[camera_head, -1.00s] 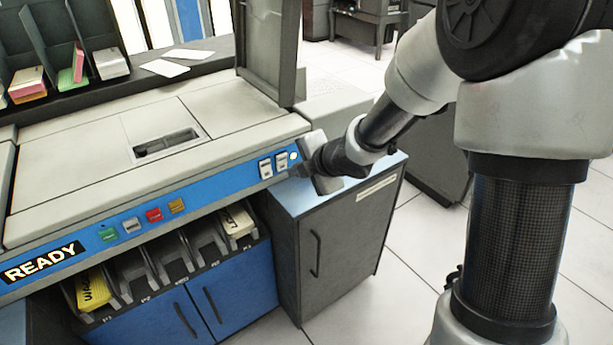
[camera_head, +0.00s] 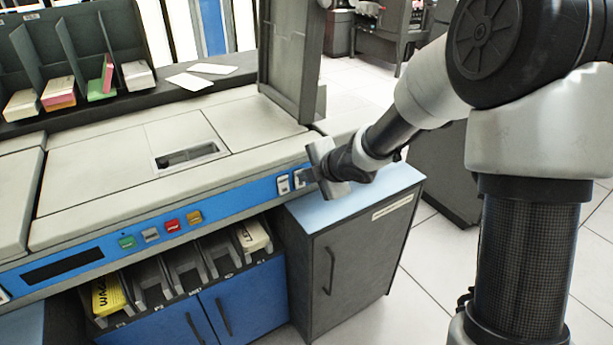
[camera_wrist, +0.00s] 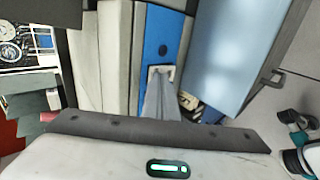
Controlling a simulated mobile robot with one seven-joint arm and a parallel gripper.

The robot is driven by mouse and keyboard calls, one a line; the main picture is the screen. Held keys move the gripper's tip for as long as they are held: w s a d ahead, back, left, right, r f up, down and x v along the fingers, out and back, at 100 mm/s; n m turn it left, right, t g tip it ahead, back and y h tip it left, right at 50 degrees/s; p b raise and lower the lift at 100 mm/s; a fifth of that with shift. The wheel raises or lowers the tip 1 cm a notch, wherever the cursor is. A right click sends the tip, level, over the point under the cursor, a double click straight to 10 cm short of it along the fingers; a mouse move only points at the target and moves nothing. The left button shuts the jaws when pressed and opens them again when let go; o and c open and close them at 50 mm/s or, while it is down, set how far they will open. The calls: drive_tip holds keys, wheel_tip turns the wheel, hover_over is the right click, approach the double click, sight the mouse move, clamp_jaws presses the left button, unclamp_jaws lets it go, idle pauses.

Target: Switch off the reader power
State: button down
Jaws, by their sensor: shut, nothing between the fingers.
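The card reader's blue front strip (camera_head: 235,198) carries two white rocker switches at its right end, a left one (camera_head: 284,184) and a right one (camera_head: 299,176). My gripper (camera_head: 311,175) is shut and empty, with its tips at the right switch, partly covering it. In the wrist view the closed fingers (camera_wrist: 160,98) reach the white switch plate (camera_wrist: 155,70); whether they touch it I cannot tell. A round lamp (camera_wrist: 163,50) beside the switches looks dark. The display window (camera_head: 62,265) at the strip's left is dark, with no text.
Green, grey, red and orange buttons (camera_head: 172,225) sit along the strip. Card pockets (camera_head: 185,266) are below it, one holding yellow cards (camera_head: 108,295). A grey cabinet with a light blue top (camera_head: 350,212) stands under my gripper. Card stacks (camera_head: 58,94) stand in the rear rack.

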drive_tip(key=shift+r, duration=0.15)
drive_tip(key=shift+r+p, duration=0.65)
drive_tip(key=shift+p, duration=0.1)
